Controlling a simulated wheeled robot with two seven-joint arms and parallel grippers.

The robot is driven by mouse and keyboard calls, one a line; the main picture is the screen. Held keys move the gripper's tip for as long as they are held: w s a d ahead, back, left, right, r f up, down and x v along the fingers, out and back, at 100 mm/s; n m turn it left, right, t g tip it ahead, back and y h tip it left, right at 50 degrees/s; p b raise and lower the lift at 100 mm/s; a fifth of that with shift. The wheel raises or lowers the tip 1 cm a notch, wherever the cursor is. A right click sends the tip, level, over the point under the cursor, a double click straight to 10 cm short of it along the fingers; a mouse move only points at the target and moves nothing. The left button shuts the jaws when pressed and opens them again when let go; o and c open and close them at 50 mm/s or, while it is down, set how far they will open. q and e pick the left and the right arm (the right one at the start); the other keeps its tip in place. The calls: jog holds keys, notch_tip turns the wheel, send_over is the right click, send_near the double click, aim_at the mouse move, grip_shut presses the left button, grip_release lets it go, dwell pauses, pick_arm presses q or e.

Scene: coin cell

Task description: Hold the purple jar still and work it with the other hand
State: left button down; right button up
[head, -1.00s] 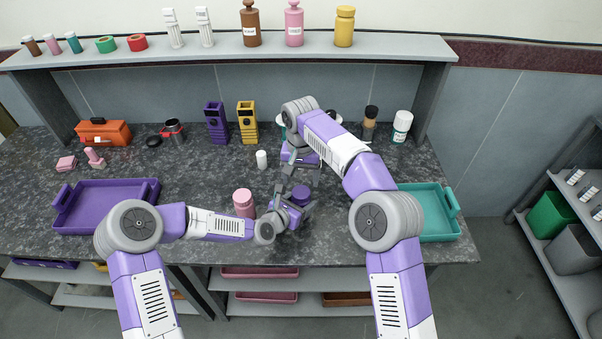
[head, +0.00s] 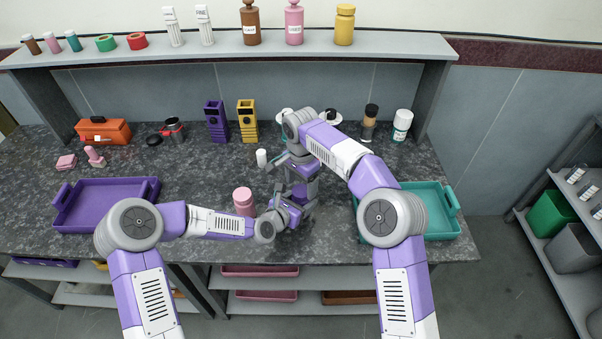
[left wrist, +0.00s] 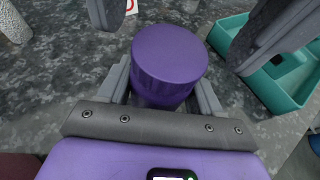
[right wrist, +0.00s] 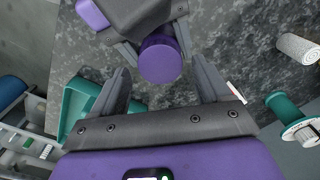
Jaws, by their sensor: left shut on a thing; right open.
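The purple jar (left wrist: 168,60) stands upright between the fingers of my left gripper (left wrist: 165,95), which is shut on its body. Its lid is clear of the fingers in the left wrist view. The jar also shows in the right wrist view (right wrist: 160,60), in front of my right gripper (right wrist: 163,90). My right gripper is open, with its fingers apart and the jar's lid a little beyond the gap between them. In the head view the right gripper (head: 301,178) is above the jar and mostly hides it.
A pink jar (head: 244,202) stands left of the left gripper. A teal tray (head: 440,228) lies at right and a purple tray (head: 85,222) at left. Holders and bottles line the back.

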jog(key=shift+f, duration=1)
jog(key=c, duration=1.1)
jog(key=n, duration=1)
jog(key=o, duration=1.2)
jog(key=shift+r, duration=0.1)
